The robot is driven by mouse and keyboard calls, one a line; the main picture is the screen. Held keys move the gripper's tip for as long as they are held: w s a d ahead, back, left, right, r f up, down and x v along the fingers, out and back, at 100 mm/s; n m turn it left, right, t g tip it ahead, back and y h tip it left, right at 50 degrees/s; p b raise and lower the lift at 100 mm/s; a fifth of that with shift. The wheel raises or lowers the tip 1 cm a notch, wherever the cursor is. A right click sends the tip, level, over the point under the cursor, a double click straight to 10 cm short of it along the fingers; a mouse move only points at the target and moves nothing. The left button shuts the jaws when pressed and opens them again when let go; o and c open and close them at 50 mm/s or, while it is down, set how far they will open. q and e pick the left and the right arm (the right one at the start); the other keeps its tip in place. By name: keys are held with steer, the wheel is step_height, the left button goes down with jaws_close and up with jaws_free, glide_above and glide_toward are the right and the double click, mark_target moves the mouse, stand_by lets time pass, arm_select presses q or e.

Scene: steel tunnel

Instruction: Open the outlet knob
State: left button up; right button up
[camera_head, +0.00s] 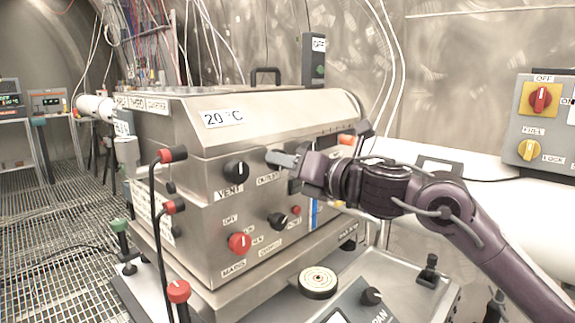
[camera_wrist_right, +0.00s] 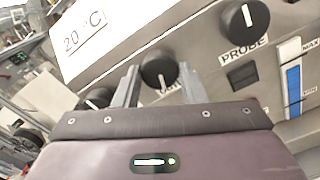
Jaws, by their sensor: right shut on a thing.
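The outlet knob (camera_wrist_right: 158,68) is black and round with a white pointer line. In the right wrist view it sits between the two grey fingers of my right gripper (camera_wrist_right: 157,88), which is shut on it. The lettering below the knob is partly covered by the gripper. In the head view my right gripper (camera_head: 278,158) reaches in from the right to the front of the steel box (camera_head: 185,200), just above the OUTLET label (camera_head: 268,178). The knob itself is hidden there. My left gripper is not in view.
The black VENT knob (camera_head: 236,172) is close left of my right gripper. Below are a red knob (camera_head: 239,243) and a black knob (camera_head: 277,221). The PROBE knob (camera_wrist_right: 245,18) is to the right in the wrist view. A wall panel (camera_head: 545,125) stands at far right.

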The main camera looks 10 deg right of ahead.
steer(key=shift+f, duration=0.25)
steer(key=o, duration=1)
steer(key=shift+r, duration=0.15)
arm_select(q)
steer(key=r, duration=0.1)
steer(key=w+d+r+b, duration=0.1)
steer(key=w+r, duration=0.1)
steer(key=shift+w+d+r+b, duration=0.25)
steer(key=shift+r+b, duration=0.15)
arm_select(e)
steer(key=v, duration=0.8)
steer(key=shift+w+r, duration=0.1)
